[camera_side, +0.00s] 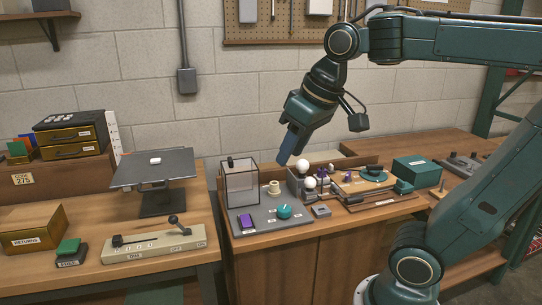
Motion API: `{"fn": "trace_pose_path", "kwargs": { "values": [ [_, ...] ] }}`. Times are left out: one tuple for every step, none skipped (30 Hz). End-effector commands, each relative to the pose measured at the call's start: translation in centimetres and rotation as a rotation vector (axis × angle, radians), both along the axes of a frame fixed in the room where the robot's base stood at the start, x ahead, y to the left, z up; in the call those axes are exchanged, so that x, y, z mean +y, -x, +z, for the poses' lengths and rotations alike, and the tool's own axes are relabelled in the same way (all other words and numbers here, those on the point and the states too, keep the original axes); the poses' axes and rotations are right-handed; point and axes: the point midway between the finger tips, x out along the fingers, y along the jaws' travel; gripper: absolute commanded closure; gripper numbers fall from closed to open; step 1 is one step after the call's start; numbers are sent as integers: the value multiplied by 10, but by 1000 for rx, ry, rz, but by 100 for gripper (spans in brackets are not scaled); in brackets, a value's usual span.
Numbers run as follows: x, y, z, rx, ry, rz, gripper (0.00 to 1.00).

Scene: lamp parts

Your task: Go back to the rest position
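My gripper (290,148) is above the middle workbench, pointing down and to the left. Its blue fingers are near the white bulbs, and they look close together, but I cannot tell whether they are open or shut. One white bulb (302,166) is just below and right of the fingertips. A second white bulb (310,183) sits a little nearer the camera. No held part is clear at the fingertips. No rest position is marked in view.
A clear case (240,186) stands left of the gripper on a grey board with a teal knob (284,211) and a purple item (246,222). A green box (416,171) stands right. A raised dark stand (153,167) is on the left bench.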

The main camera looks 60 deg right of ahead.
Motion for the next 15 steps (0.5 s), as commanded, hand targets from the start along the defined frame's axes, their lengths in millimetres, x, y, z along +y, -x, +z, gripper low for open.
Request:
{"fn": "trace_pose_path", "kwargs": {
  "values": [
    [3, 12, -8, -14, 5, 20, 64],
    [5, 18, -12, -20, 8, 32, 64],
    [7, 26, -19, -29, 12, 45, 64],
    [8, 31, -24, -35, 14, 55, 64],
    [9, 36, -28, -42, 16, 64, 64],
    [11, 42, -34, -50, 20, 77, 64],
    [12, 47, -38, -54, 22, 85, 64],
    [12, 50, -42, -60, 24, 93, 64],
    [13, 55, -47, -65, 26, 101, 64],
    [14, 58, -50, -68, 27, 106, 64],
    [14, 60, -52, -72, 29, 111, 64],
    [15, 62, -55, -75, 30, 115, 64],
    [15, 64, -57, -78, 31, 119, 64],
    [15, 65, -58, -80, 31, 121, 64],
    [15, 66, -59, -80, 32, 123, 64]
  ]
}}
